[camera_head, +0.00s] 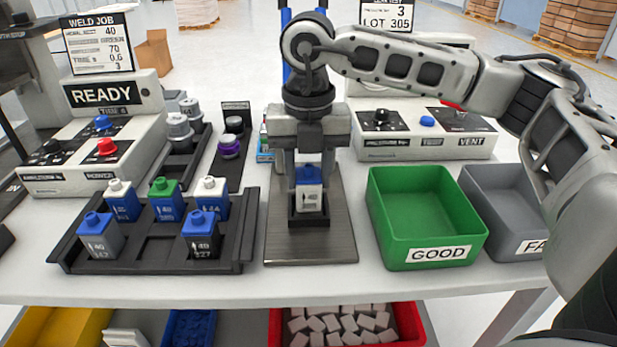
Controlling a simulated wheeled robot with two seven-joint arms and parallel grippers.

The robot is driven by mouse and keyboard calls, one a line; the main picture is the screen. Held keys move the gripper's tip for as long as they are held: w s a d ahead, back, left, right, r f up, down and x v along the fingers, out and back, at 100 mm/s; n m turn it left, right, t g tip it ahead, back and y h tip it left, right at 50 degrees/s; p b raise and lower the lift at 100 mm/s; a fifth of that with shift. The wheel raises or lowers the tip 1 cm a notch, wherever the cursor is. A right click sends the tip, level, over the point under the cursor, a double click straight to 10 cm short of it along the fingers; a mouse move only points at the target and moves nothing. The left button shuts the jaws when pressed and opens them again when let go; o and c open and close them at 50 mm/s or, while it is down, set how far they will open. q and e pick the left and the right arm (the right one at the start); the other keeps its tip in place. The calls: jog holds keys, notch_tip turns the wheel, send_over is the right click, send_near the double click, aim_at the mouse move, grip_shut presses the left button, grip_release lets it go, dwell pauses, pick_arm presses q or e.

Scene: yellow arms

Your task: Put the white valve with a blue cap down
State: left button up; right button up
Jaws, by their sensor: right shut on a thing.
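The white valve with a blue cap (308,197) stands upright in a small black holder (309,218) on a grey metal plate (311,251) at the middle of the table. My right gripper (308,170) comes down from above with its fingers on both sides of the valve's blue cap, shut on it. The valve's lower edge is hidden by the holder's front wall. My left gripper is not in view.
A black tray (151,269) with several blue, grey and black valves stands at left. A green GOOD bin (428,222) and a grey bin (500,211) stand at right. Control boxes (75,165) line the back. Bare table shows along the front edge.

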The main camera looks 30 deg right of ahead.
jog(key=shift+f, duration=0.75)
jog(key=shift+f, duration=0.15)
jog(key=o, duration=1.1)
notch_tip(320, 180, up, 12)
jog(key=shift+r+p, duration=0.2)
jog(key=shift+p, duration=0.15)
